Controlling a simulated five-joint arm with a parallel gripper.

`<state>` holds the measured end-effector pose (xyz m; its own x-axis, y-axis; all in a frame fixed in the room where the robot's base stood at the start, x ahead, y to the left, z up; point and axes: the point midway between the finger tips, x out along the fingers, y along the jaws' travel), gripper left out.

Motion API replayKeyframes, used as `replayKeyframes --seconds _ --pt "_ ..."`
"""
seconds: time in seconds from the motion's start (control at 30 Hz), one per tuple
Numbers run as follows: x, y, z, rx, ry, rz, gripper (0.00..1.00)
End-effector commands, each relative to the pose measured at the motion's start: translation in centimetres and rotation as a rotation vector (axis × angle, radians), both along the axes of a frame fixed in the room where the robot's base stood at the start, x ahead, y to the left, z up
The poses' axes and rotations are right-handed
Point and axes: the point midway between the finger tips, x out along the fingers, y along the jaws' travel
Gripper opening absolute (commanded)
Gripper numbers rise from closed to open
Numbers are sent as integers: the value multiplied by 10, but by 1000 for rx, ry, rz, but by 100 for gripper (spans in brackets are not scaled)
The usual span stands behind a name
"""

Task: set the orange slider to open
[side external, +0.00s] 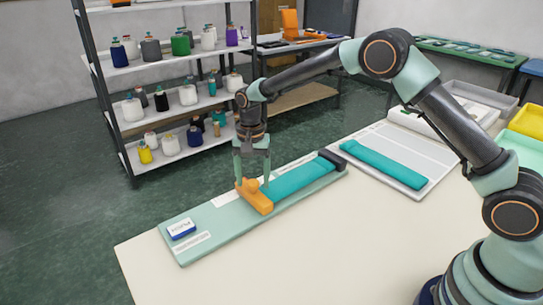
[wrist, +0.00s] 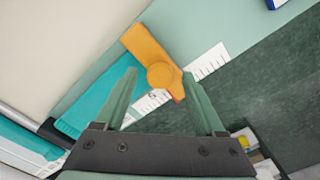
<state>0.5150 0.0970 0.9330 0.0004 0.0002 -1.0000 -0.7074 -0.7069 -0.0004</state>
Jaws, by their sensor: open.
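The orange slider (side external: 254,196) sits across the pale green board (side external: 205,227), against the left end of the teal strip (side external: 303,178) in the side view. It has a round knob on top. My gripper (side external: 252,180) points down at the slider, its fingers on either side of the knob as seen from the side. In the wrist view the slider (wrist: 152,58) lies just ahead of my open gripper (wrist: 158,85), the knob near the gap between the fingertips. I cannot tell whether a finger touches it. A blue and white block (side external: 181,228) lies on the board's left end.
A white board with a second teal strip (side external: 384,164) lies to the right on the cream table (side external: 300,255). A dark block (side external: 332,160) stands at the strip's right end. A shelf of yarn cones (side external: 165,115) stands behind.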

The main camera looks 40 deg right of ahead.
Motion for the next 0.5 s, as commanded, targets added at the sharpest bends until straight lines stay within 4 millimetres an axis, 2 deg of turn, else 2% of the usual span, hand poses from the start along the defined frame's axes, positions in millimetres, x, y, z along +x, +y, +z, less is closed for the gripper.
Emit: replayKeyframes --seconds 0.2,0.27,0.3,0.4,0.5 --pt "0 0 0 0 0 0 71" --pt "0 0 0 0 0 0 52" --pt "0 0 0 0 0 0 37" --pt "0 0 0 0 0 0 0" --pt "0 0 0 0 0 0 0"
